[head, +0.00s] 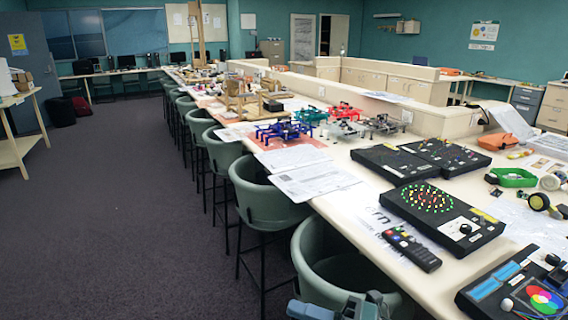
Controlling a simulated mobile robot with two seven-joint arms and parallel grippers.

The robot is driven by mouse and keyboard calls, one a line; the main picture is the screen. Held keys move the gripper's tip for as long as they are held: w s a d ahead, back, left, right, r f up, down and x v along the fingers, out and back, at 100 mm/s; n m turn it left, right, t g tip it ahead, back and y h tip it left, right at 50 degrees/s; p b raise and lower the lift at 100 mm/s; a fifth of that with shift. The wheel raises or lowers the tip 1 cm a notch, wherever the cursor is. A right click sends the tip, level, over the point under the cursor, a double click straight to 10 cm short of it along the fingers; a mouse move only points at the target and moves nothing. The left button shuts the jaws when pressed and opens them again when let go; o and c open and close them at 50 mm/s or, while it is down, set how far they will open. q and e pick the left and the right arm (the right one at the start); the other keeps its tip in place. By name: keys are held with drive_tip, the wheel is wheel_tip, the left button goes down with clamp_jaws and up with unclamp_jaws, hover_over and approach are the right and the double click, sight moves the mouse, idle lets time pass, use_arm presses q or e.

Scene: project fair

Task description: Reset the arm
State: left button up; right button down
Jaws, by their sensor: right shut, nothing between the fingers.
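My right gripper (342,308) shows only in part at the bottom edge of the head view, low in front of the nearest green chair (318,262). It is shut and empty, apart from the table and everything on it. Most of my right arm is cut off by the frame. My left gripper is out of view.
A long cream table (424,286) runs away from front right, holding black electronics boards (442,214), a remote (411,250), papers (308,181) and several small coloured drones (284,131). Green chairs (263,197) line its left side. Dark carpet (105,225) at left is free.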

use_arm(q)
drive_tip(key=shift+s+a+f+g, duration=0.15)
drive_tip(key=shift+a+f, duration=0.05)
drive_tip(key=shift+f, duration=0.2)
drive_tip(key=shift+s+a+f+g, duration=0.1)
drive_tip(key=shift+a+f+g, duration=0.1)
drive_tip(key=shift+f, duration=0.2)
use_arm(e)
drive_tip(key=s+d+f+m+t+h, duration=0.1)
drive_tip(key=s+d+f+m+h, duration=0.2)
drive_tip(key=f+m, duration=0.4)
drive_tip(key=s+d+f+m+t+h, duration=0.2)
drive_tip(key=s+d+f+m+h, duration=0.2)
drive_tip(key=m, duration=0.9)
drive_tip(key=s+d+f+m+t+h, duration=0.1)
drive_tip(key=s+d+f+m+h, duration=0.2)
drive_tip(key=s+f+m+h, duration=0.2)
wheel_tip(320, 180, down, 6)
drive_tip(key=m+h, duration=0.3)
drive_tip(key=m, duration=0.3)
drive_tip(key=shift+d+h, duration=0.3)
drive_tip(key=shift+d, duration=0.05)
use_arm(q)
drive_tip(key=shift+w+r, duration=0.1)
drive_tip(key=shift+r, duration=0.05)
use_arm(e)
drive_tip(key=shift+w, duration=0.15)
